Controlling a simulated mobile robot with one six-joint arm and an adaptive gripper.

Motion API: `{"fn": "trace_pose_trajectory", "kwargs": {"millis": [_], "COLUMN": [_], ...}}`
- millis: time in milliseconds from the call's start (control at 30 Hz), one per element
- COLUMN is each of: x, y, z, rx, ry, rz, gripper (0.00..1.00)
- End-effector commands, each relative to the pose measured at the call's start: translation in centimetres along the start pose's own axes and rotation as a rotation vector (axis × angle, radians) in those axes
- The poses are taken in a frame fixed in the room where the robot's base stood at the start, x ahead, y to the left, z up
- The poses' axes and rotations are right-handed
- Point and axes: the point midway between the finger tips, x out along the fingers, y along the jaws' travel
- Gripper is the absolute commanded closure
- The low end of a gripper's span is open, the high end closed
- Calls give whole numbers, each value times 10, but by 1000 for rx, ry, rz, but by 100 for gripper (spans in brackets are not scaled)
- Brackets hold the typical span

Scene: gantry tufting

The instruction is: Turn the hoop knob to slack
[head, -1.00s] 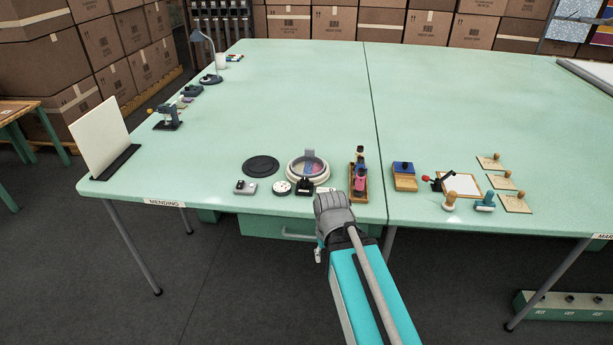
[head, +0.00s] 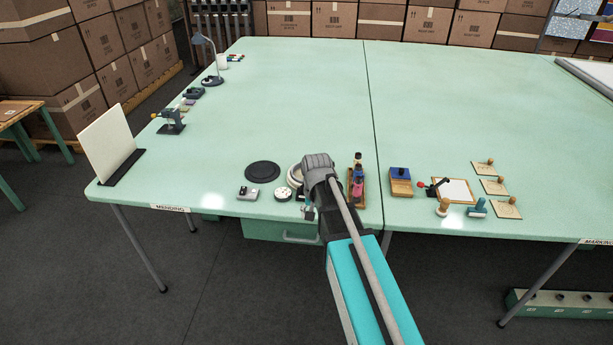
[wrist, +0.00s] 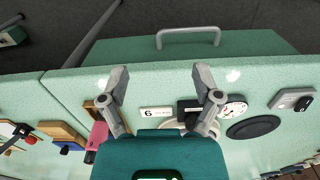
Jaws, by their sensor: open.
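The round embroidery hoop (head: 295,172) lies near the table's front edge in the head view, mostly hidden behind my gripper (head: 308,211). A small black block (head: 300,194) sits at its front; it may carry the knob, but the knob's pointer cannot be made out. In the wrist view my gripper (wrist: 160,76) is open and empty, its fingers spread over the front edge. A white card marked 6 (wrist: 155,113) shows between the fingers, and the black block (wrist: 188,106) is beside the right finger, partly covered. Most of the hoop is hidden by my gripper body.
A white dial (wrist: 235,107), a black disc (head: 262,171) and a grey two-button box (head: 247,193) lie left of the hoop. A wooden tray of bottles (head: 356,196) stands close on its right. A drawer handle (wrist: 188,33) juts out below the front edge.

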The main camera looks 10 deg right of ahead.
Motion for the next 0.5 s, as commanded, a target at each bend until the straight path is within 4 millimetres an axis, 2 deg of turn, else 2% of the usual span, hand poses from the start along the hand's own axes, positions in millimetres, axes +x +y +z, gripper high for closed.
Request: {"fn": "trace_pose_trajectory", "kwargs": {"millis": [33,200,400,500], "x": [-21,-55,-88,-99], "y": [-8,-26,-44,-50], "z": [-24,-76,-129,-147], "rx": [43,204,375,438], "ry": [0,0,0,0], "rz": [0,0,0,0], "gripper": [18,18,18,18]}}
